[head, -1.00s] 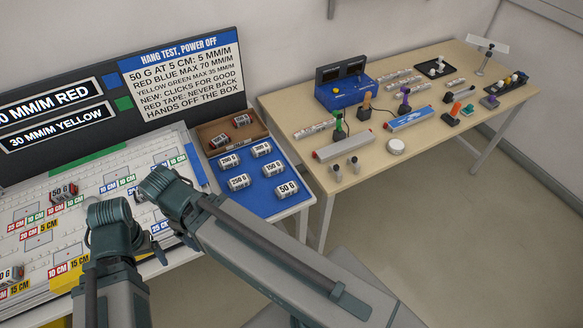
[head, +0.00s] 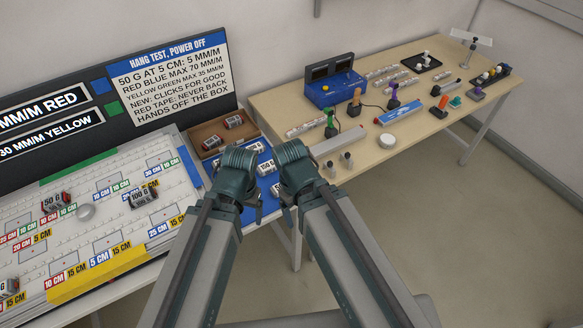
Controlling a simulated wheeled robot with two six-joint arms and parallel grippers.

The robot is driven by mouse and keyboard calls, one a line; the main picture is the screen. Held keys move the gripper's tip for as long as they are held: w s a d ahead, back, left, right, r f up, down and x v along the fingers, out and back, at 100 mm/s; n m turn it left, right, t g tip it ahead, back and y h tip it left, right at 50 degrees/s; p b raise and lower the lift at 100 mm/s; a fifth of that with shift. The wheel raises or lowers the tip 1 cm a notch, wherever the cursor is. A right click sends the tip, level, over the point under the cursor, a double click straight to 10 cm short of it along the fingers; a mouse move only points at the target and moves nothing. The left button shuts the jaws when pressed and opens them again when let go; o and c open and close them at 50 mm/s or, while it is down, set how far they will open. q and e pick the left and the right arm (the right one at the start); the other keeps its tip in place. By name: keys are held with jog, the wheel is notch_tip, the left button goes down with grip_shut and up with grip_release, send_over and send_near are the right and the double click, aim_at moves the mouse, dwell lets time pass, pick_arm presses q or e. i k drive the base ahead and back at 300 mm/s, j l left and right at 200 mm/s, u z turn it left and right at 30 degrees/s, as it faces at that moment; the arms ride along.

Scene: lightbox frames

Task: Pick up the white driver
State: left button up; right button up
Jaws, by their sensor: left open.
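A long white bar (head: 338,143), which may be the white driver, lies at the near left of the tan table. A blue bar (head: 399,115) with a white label lies farther right. My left gripper (head: 236,176) is over the blue mat, left of the white bar and apart from it. I see it from behind; its fingertips are mostly hidden, and nothing shows in it. My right gripper (head: 296,167) is beside it, closer to the white bar. Its jaws are hidden from this angle.
The tan table (head: 424,130) carries a blue box (head: 337,94), a white round puck (head: 387,140), handled tools and small trays. Weights lie on the blue mat (head: 270,205), partly behind my grippers. A measuring board (head: 100,235) with a weight (head: 143,197) is at left.

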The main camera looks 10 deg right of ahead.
aim_at(264, 169)
jog(key=i+l+u, duration=0.1)
jog(key=u, duration=0.3)
jog(key=i+l+u, duration=0.1)
jog(key=u, duration=0.35)
jog(key=l+u, duration=0.4)
jog(key=j, duration=0.1)
